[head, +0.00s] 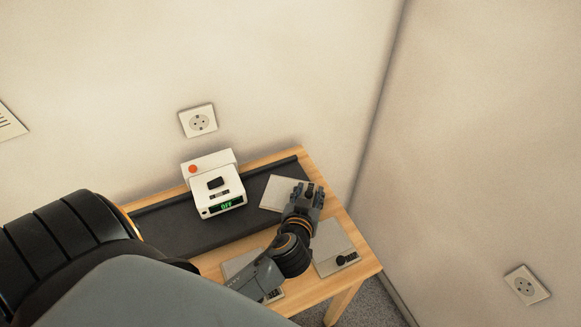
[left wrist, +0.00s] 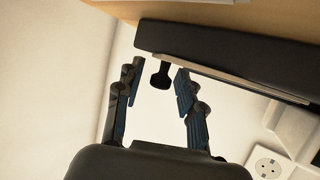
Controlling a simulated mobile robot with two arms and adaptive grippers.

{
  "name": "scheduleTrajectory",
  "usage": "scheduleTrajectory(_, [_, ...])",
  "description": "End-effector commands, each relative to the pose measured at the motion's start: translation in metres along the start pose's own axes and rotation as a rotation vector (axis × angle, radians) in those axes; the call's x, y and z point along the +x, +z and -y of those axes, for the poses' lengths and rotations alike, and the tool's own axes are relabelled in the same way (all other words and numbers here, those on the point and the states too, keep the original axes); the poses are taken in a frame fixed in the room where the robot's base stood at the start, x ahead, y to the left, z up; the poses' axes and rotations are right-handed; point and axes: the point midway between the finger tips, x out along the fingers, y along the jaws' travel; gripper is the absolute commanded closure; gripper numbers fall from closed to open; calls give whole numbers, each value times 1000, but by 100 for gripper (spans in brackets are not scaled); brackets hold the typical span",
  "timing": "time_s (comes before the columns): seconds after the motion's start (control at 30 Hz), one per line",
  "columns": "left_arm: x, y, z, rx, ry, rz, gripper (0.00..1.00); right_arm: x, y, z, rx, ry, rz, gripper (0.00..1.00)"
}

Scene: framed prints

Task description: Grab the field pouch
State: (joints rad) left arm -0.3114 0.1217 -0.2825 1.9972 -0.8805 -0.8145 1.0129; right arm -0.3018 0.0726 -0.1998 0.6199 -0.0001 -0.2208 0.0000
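Several flat, pale grey pouch-like pieces lie on the wooden table. One (head: 280,192) lies on the dark mat, just left of my left gripper's fingers. Another (head: 333,243) lies at the front right and has a black tab. A third (head: 240,263) is partly covered by my left arm. I cannot tell which one is the field pouch. My left gripper (head: 308,192) is open over the right end of the mat. In the left wrist view, a black tab (left wrist: 160,76) shows between the spread fingers (left wrist: 157,88), beside a thin pale edge (left wrist: 225,68); contact is unclear. My right gripper is not in view.
A white device (head: 212,176) with a red button and green display stands on the dark mat (head: 185,226). The wooden table (head: 366,257) stands in a wall corner. Wall sockets show behind (head: 198,121) and at right (head: 526,285).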

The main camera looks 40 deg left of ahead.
Motion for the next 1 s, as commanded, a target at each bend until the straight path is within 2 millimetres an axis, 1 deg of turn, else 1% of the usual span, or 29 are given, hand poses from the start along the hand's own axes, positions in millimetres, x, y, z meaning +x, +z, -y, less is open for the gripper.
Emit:
scheduleTrajectory(0.03, [0,0,0,0,0,0,78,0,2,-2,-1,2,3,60])
scheduleTrajectory(0.13, [0,0,0,0,0,0,98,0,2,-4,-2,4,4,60])
scheduleTrajectory(0.17, [0,0,0,0,0,0,100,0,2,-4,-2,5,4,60])
scheduleTrajectory(0.53, [-1,-2,0,0,0,0,100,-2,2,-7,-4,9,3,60])
scheduleTrajectory(0.67, [-5,-10,0,0,0,0,100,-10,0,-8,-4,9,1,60])
scheduleTrajectory(0.77, [-9,-20,0,-1,1,0,100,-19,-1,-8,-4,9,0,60])
scheduleTrajectory(0.87, [-15,-34,0,-1,1,0,100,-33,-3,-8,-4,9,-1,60])
scheduleTrajectory(1.0, [-45,-49,-2,-4,1,4,100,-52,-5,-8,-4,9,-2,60])
